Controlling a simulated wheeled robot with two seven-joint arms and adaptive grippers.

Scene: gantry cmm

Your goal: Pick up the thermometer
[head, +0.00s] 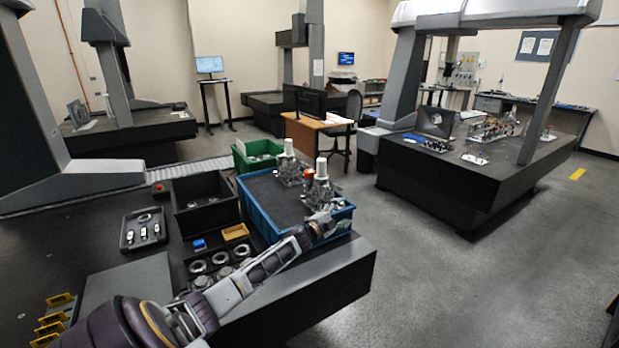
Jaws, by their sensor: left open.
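I cannot pick out a thermometer with certainty at this size. My left gripper (325,222) is at the end of my arm, which reaches from the bottom left to the front right part of the blue crate (262,216). It is open and small in the view, and its fingertips are hard to make out. It is close to a metal part with a white top (322,180) in the crate; I cannot tell whether they touch. My right gripper is not in view.
A black tray (127,248) with several small silver pieces, a black bin (183,228), a green crate (243,163), an orange box (235,232), a small blue item (199,245) and metal rings (198,267) share the dark table (320,290).

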